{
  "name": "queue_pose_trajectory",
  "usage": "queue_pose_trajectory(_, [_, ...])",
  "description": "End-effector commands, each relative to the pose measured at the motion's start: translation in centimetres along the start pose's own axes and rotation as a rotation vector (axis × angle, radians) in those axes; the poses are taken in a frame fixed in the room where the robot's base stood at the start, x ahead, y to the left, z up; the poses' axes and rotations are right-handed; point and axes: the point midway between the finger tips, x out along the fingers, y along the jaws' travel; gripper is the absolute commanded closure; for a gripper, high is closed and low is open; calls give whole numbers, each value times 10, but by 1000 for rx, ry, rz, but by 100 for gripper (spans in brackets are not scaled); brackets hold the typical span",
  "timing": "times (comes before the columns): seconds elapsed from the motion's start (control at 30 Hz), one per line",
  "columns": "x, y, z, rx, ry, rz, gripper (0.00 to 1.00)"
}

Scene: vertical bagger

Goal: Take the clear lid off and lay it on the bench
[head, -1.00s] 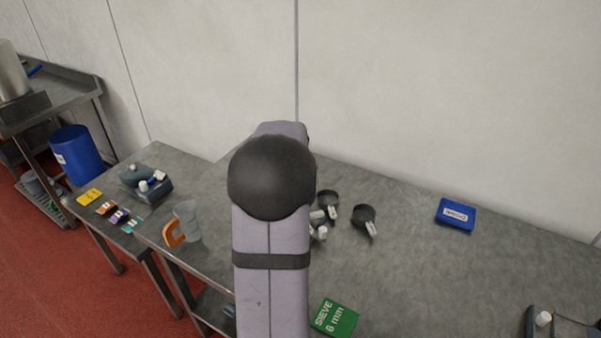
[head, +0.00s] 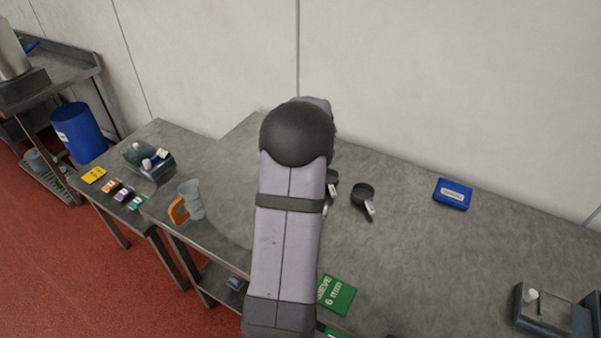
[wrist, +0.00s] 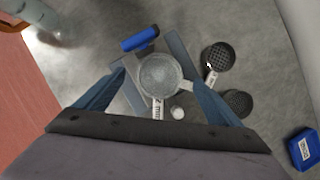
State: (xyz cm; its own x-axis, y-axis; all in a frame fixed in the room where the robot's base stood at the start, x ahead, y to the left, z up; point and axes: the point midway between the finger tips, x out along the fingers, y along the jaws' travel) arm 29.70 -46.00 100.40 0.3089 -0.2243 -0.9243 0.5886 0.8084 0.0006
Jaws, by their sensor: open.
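My gripper (wrist: 155,80) is open in the wrist view, its blue fingers apart above the bench (wrist: 85,60). Between the fingers, below, is a pale round mesh scoop (wrist: 160,74) with a white label on its handle. I cannot tell whether the fingers touch anything. I cannot make out the clear lid for certain. A dark frame (head: 519,304) with a white knob (head: 531,295) stands at the lower right of the head view; its top may be clear. In the head view my arm hides the gripper.
Black mesh scoops (wrist: 218,56) lie right of the gripper. A blue cylinder (wrist: 140,38) and small white knob (wrist: 177,112) are close by. A blue box (head: 453,194), green sieve card (head: 336,296) and orange-handled jug (head: 192,200) stand apart.

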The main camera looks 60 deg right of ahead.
Motion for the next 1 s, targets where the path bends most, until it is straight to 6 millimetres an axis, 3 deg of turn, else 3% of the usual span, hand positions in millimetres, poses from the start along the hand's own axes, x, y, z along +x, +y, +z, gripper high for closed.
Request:
queue_pose_trajectory(0.2, [18, 1, 1, -1, 0, 2, 12])
queue_pose_trajectory(0.57, [23, 0, 1, -2, -1, 0, 12])
queue_pose_trajectory(0.77, [23, 0, 0, -2, -1, 0, 55])
queue_pose_trajectory(1.0, [22, 0, 1, -2, -1, 0, 56])
